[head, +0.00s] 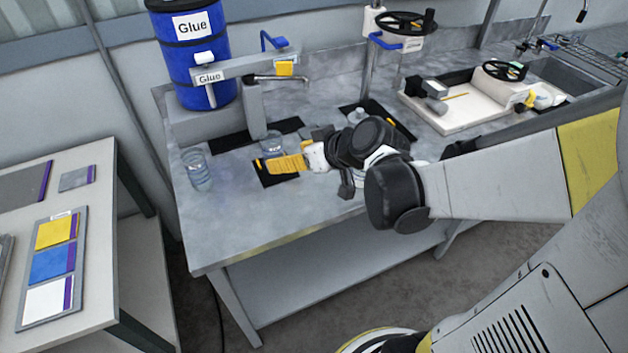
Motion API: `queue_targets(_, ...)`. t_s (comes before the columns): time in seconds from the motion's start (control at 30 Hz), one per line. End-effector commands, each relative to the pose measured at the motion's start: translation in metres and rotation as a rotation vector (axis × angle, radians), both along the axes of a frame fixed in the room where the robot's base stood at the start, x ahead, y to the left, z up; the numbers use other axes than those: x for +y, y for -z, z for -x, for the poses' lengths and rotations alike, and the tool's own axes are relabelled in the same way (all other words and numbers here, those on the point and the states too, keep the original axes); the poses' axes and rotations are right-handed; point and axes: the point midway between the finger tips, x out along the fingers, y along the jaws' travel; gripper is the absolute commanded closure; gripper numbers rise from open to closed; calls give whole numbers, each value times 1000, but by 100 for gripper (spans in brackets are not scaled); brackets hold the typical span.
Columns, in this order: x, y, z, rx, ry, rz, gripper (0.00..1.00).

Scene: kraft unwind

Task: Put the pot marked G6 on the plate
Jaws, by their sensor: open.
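Several clear glass pots stand on the grey bench. One (197,170) is at the left end, one (272,145) is near the middle, and one (357,116) is farther right, partly behind my arm. No G6 mark is readable on any of them. My gripper (273,165), with ribbed orange fingers, points left just in front of the middle pot. It is open, with nothing visibly held; whether it touches that pot is unclear. A flat dark plate (277,181) lies below the fingers, partly hidden by them. I cannot tell whether it is the task's plate.
A dark mat (233,141) lies behind the pots. A blue glue drum (197,60) and a metal spout (280,78) stand at the back. A white tray (445,125) is at the right. The bench's front left (225,225) is clear.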

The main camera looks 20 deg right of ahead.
Motion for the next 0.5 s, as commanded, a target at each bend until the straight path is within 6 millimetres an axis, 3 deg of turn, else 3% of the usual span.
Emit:
queue_targets(0.1, 16, -10, 41, 123, 52, 30, 32)
queue_targets(0.3, 16, -22, 107, 256, 194, 98, 32)
queue_targets(0.5, 5, -29, 144, 291, 297, 141, 32)
